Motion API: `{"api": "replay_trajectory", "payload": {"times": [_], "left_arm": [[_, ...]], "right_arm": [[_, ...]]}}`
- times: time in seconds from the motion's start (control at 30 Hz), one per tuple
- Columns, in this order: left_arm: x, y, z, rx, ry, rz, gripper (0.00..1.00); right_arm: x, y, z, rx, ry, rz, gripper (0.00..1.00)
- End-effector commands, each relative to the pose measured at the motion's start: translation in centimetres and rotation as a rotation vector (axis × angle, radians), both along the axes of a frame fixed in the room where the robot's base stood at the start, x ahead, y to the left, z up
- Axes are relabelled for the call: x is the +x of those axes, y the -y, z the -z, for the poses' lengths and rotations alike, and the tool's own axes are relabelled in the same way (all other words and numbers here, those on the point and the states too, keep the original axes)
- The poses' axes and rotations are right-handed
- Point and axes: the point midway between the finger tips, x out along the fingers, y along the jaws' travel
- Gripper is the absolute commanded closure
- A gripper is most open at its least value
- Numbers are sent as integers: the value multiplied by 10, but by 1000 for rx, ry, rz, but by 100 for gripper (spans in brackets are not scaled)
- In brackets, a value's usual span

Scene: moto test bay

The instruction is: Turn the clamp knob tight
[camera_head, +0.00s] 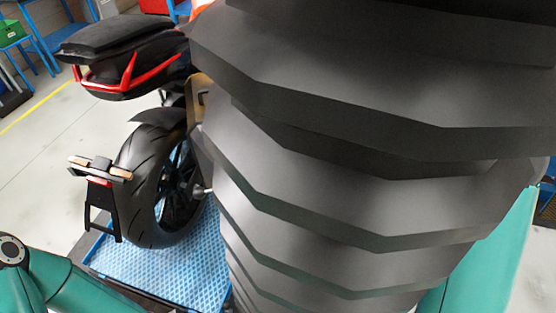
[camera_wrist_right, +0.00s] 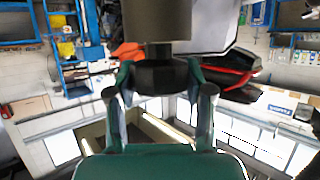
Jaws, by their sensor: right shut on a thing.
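The clamp knob (camera_wrist_right: 160,78), a dark faceted piece below a grey-brown cylinder (camera_wrist_right: 156,22), is at the upper middle of the right wrist view. My right gripper (camera_wrist_right: 159,70) has one finger on each side of the knob and is shut on it. The knob and my right gripper do not show in the head view, where a large dark ribbed shape close to the camera covers the middle and right. My left arm is at the lower left of the head view, but its gripper is out of the picture.
A motorcycle with a black and red tail (camera_head: 128,62) and a black rear wheel (camera_head: 155,185) stands on a blue textured platform (camera_head: 165,275). Its plate holder (camera_head: 100,190) sticks out to the left. Blue shelving (camera_head: 62,35) stands behind. Grey floor on the left is clear.

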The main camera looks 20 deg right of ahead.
Motion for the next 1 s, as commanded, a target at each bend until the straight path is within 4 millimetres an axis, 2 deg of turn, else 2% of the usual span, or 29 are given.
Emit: {"api": "replay_trajectory", "payload": {"times": [0.23,0.6,0.97,1.0], "left_arm": [[0,0,11,0,0,0,59],[0,0,7,0,0,0,59],[0,0,7,0,0,0,59],[0,0,7,0,0,0,59]], "right_arm": [[1,-2,0,3,7,123,83],[1,-1,-2,0,3,365,83],[1,0,-1,-2,4,390,83],[1,0,-1,-2,4,390,46]]}}
